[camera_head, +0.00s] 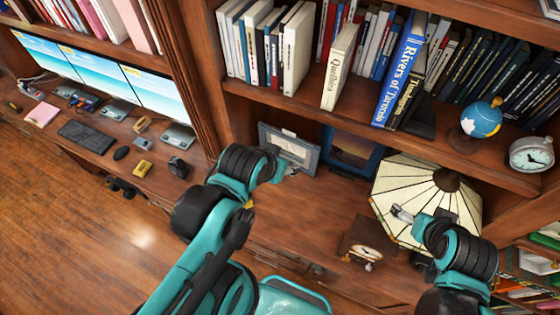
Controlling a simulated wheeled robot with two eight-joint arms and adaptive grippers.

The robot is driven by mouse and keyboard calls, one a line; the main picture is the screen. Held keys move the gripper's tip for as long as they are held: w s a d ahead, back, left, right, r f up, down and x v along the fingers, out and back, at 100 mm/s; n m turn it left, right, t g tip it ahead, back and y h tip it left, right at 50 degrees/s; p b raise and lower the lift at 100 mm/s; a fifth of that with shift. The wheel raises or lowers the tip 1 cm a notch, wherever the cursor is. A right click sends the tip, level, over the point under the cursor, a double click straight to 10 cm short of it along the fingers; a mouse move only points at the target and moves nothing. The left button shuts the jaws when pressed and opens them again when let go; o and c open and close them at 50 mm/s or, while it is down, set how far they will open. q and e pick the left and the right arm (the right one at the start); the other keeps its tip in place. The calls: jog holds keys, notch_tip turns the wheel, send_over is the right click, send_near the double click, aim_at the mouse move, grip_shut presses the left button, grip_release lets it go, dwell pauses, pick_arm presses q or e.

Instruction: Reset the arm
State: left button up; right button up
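My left arm, teal and black, rises from the bottom middle. Its end, with the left gripper (285,167), is in front of the lower shelf near a grey picture frame (303,151). The fingers are mostly hidden by the wrist. My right arm comes in from the lower right. The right gripper (402,214) points left in front of the cream lampshade (412,176). Its fingers are too small to read. I see no object held in either gripper, and I cannot tell whether the arms touch anything.
The bookcase's upper shelf (355,115) holds books, a globe (481,119) and a round clock (531,154). At left, a desk has monitors (153,93) and a keyboard (86,137). Bare wood floor (70,235) lies lower left.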

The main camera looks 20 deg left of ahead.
notch_tip(320, 180, down, 39)
jog(key=b, duration=3.8)
jog(key=shift+s+b, duration=0.15)
jog(key=shift+b, duration=0.25)
jog(key=shift+r, duration=0.1)
